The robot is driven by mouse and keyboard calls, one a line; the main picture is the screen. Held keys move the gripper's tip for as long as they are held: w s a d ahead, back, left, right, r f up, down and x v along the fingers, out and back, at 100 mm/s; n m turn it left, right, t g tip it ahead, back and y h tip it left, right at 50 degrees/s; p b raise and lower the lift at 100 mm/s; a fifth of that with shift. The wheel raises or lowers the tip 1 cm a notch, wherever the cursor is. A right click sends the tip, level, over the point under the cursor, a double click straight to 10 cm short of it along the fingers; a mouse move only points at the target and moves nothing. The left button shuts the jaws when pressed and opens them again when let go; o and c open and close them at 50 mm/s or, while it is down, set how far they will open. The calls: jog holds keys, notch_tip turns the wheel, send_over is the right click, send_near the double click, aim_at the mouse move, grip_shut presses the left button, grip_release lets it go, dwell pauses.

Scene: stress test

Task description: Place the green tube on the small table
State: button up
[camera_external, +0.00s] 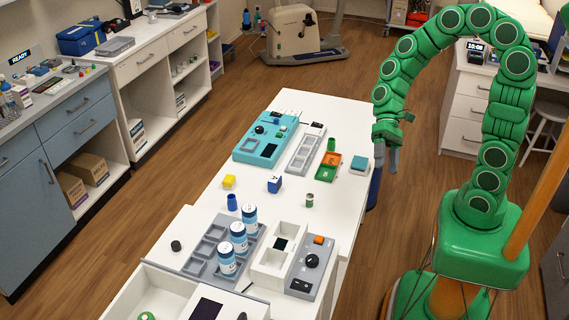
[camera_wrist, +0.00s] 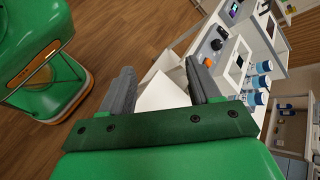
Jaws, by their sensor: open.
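A small green tube (camera_external: 331,144) stands upright at the far end of an orange tray (camera_external: 328,166) on the long white table (camera_external: 300,215); I cannot tell whether it is in the tray or just behind it. My gripper (camera_external: 390,160) hangs beside the table's right edge, to the right of the tube and apart from it. In the wrist view, my gripper (camera_wrist: 162,80) is open, with nothing between its two grey fingers. The tube does not show in the wrist view. I cannot tell for sure which surface is the small table.
A teal block (camera_external: 358,162) lies near the table's right edge, close to my gripper. Yellow and blue cubes (camera_external: 275,184) sit mid-table. An open drawer (camera_external: 165,290) is at the near end. Bare tabletop shows between the items.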

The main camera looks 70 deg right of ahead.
jog(key=w+d+f+m+t+y, duration=0.2)
jog(key=w+d+m+t+y, duration=0.3)
jog(key=w, duration=0.5)
jog(key=m+t+h, duration=0.4)
jog(key=m+t, duration=0.7)
jog(key=m, duration=0.3)
send_over(329, 140)
jog(key=s+a, duration=0.5)
jog(key=a, duration=0.3)
notch_tip(329, 140, down, 10)
jog(key=f, duration=0.1)
jog(key=d+f+m+t+h, duration=0.1)
jog(key=d+f+m, duration=0.1)
jog(key=d, duration=0.1)
jog(key=s+d+f+m+t+h, duration=0.1)
jog(key=d+f+m+h, duration=0.1)
jog(key=d+f, duration=0.1)
jog(key=d+f+m+h, duration=0.1)
jog(key=d+f+m, duration=0.1)
jog(key=d, duration=0.3)
jog(key=shift+s+f+t+h, duration=0.2)
jog(key=shift+f+t+h, duration=0.15)
jog(key=shift+t+h, duration=0.05)
jog(key=shift+x, duration=3.85)
jog(key=c, duration=1.1)
